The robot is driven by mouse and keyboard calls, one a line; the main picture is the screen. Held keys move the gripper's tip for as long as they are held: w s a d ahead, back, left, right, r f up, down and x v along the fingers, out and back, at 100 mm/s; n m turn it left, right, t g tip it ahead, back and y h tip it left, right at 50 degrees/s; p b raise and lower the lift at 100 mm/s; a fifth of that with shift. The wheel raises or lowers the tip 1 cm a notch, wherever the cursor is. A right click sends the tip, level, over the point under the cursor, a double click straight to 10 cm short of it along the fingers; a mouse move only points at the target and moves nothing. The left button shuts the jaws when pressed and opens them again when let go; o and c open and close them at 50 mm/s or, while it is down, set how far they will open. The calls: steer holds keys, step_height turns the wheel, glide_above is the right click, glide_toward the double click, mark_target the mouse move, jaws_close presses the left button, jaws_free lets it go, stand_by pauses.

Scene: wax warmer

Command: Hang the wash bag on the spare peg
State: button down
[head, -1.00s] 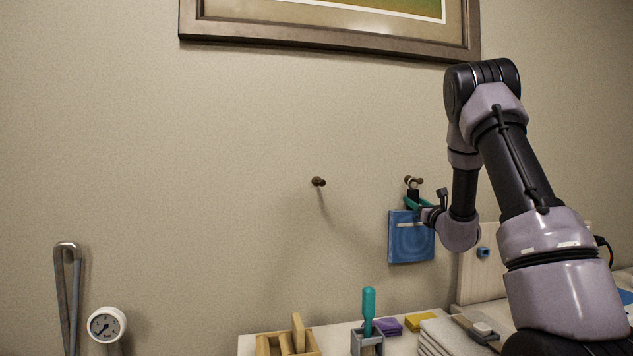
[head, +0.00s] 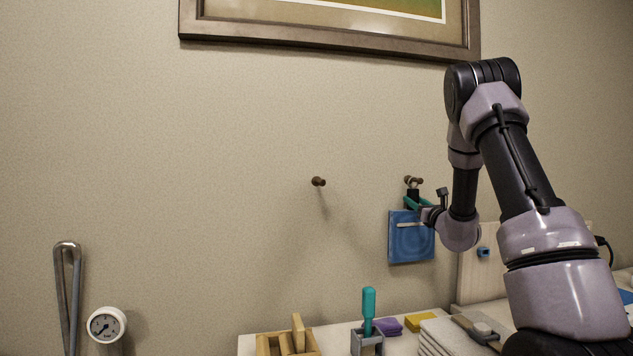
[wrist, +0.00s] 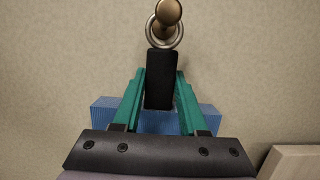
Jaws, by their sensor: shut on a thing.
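The blue wash bag (head: 410,240) hangs against the wall in the head view, below the right peg (head: 418,181). Its blue top edge (wrist: 103,112) shows behind the fingers in the wrist view. My gripper (head: 413,202), with teal fingers, is shut on the bag's black tab (wrist: 160,80). A metal ring (wrist: 151,32) at the tab's top overlaps the brown peg (wrist: 168,10) and appears to be around it; its depth along the peg is hard to tell. The left peg (head: 318,182) is bare.
A framed picture (head: 330,45) hangs above the pegs. Below is a counter with a wooden holder (head: 285,344), a teal-handled tool (head: 369,303) in a grey holder, and folded towels (head: 440,340). A pale board (head: 470,275) stands right of the bag. The wall around the left peg is clear.

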steer(key=shift+s+r, duration=0.15)
steer(key=shift+r, duration=0.4)
steer(key=shift+r+v, duration=0.25)
steer(key=shift+v, duration=0.8)
steer(key=shift+r+v, duration=0.25)
steer(key=shift+v, duration=0.85)
steer(key=shift+s, duration=0.15)
steer(key=r+v, duration=0.1)
steer(key=v, duration=0.5)
steer(key=shift+r, duration=0.5)
steer(key=shift+s, duration=0.1)
steer(key=s+a+n+g+y, duration=0.1)
steer(key=s+a+g+y, duration=0.1)
steer(key=a, duration=1.3)
steer(key=s+a+n+g+y, duration=0.1)
steer(key=s+a, duration=0.4)
steer(key=a, duration=1)
steer(key=shift+s+a+r+n+g+y, duration=0.15)
steer(key=shift+s+r+n+g+y, duration=0.05)
steer(key=shift+n+g+y, duration=0.25)
